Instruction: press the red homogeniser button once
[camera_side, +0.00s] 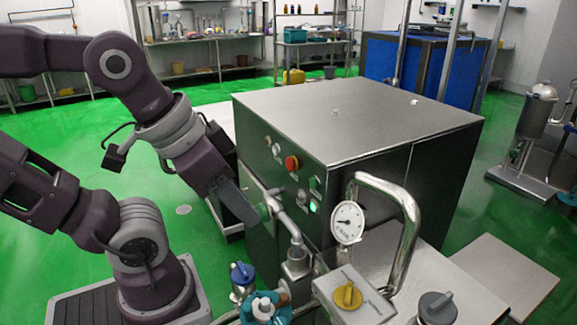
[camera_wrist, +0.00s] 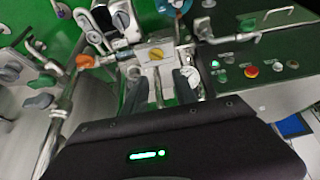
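The red homogeniser button (camera_side: 292,163) sits on the control face of the steel machine (camera_side: 350,115) in the side view. In the wrist view the red button (camera_wrist: 251,72) is on the panel at upper right, to the right of my fingers. My gripper (camera_side: 250,215) is in front of the machine's lower panel, below and left of the button in the side view, and apart from it. In the wrist view my gripper (camera_wrist: 160,82) shows two dark fingers spread apart, with nothing held between them.
A lit green button (camera_side: 314,206) and other controls share the panel. A steel pipe (camera_side: 292,230) stands close to my gripper. A gauge (camera_side: 348,223), a bent pipe (camera_side: 408,215) and a yellow knob (camera_side: 347,295) are at the front. Green floor is open at left.

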